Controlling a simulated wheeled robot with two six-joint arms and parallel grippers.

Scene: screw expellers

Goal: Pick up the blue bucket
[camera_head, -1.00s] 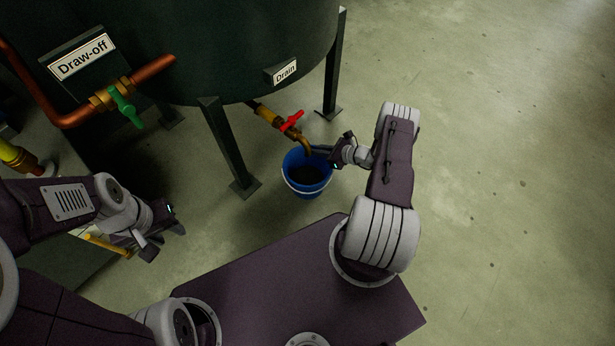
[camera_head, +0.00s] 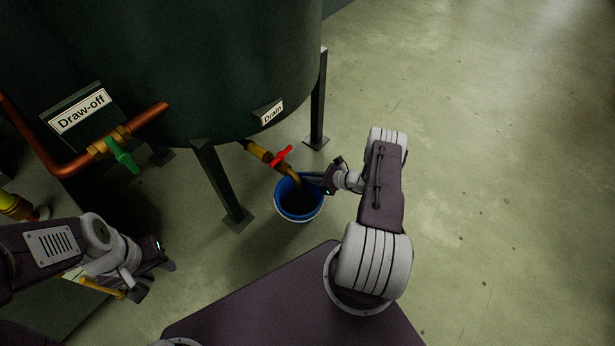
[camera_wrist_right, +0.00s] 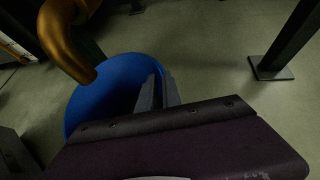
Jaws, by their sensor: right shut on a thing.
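The blue bucket (camera_head: 299,213) stands below the drain spout under the dark tank, with dark contents or shadow inside. My right gripper (camera_head: 318,180) is shut on the bucket's rim at its right side. In the right wrist view the fingers (camera_wrist_right: 157,92) sit over the wall of the bucket (camera_wrist_right: 105,82), and my wrist hides its lower part. My left gripper (camera_head: 157,268) is at the lower left, far from the bucket; its fingertips are too small to tell their gap.
The brass drain spout (camera_head: 294,176) with a red valve handle (camera_head: 281,157) hangs over the bucket. Tank legs stand left (camera_head: 222,185) and behind (camera_head: 318,105). A green-handled draw-off valve (camera_head: 121,154) is at left. The floor at right is clear.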

